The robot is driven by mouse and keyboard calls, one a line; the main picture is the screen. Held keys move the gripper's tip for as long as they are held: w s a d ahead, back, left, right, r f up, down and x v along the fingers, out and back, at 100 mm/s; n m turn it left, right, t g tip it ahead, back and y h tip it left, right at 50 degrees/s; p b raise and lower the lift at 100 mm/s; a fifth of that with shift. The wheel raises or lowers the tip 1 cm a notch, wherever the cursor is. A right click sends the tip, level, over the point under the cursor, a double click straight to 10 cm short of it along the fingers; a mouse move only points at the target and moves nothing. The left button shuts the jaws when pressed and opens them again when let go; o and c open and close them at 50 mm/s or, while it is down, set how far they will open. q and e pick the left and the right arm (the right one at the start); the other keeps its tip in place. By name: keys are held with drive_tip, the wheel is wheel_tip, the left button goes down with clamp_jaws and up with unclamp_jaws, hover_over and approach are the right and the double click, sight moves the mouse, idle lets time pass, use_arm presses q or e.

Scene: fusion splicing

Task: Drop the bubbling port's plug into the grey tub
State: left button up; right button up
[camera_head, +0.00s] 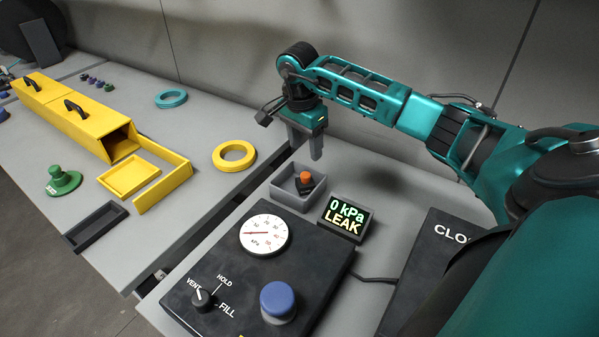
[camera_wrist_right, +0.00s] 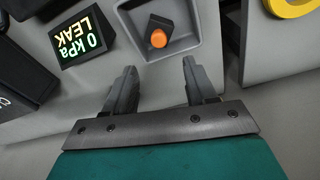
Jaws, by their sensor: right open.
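A black plug with an orange end (camera_head: 306,178) sits inside the grey tub (camera_head: 291,201), inside its walls. In the right wrist view the plug (camera_wrist_right: 158,38) lies in the tub (camera_wrist_right: 191,42), its orange end facing the camera. My right gripper (camera_head: 304,150) is open and empty, just above and behind the tub, fingers pointing down. The right wrist view shows the fingers (camera_wrist_right: 159,66) apart, with a gap between them and the plug. The bubbling port cannot be made out; my right arm hides part of the bench. My left gripper is not in view.
A display (camera_head: 345,219) reading "0 kPa LEAK" stands right of the tub. In front is a dark panel with a gauge (camera_head: 264,234), a selector knob (camera_head: 203,298) and a blue button (camera_head: 278,301). A yellow ring (camera_head: 234,156) lies left, across a gap between benches.

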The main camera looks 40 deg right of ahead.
wheel_tip(320, 180, up, 13)
drive_tip(key=a, duration=0.1)
drive_tip(key=shift+a+f, duration=0.15)
drive_tip(key=shift+a, duration=0.15)
drive_tip(key=shift+s, duration=0.1)
idle(0.3)
